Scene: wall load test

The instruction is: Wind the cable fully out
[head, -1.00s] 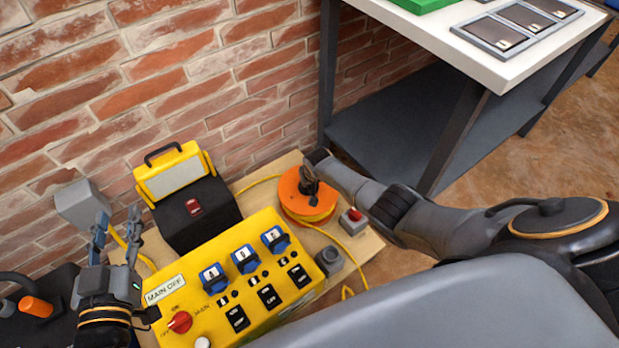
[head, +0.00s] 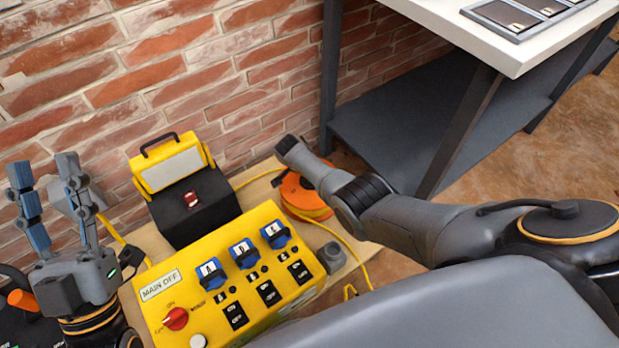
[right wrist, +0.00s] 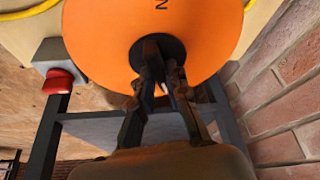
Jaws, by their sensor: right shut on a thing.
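The orange cable reel (head: 292,193) stands at the right end of the wooden bench, with my right forearm hiding much of it in the head view. The yellow cable (head: 352,248) runs from it along the bench and over the front edge. The reel's orange disc (right wrist: 110,50) fills the top of the right wrist view. My right gripper (right wrist: 163,72) is shut on the dark handle (right wrist: 152,50) at the disc; its fingertips are partly hard to make out. My left gripper (head: 43,165) is open and empty, fingers up, left of the yellow control box.
The yellow control box (head: 185,279) with blue sockets and a red switch takes up the bench front. A yellow lamp on a black case (head: 192,213) stands behind it. A red button box (right wrist: 57,80) is beside the reel. A brick wall is behind; a white-topped table (head: 500,48) stands right.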

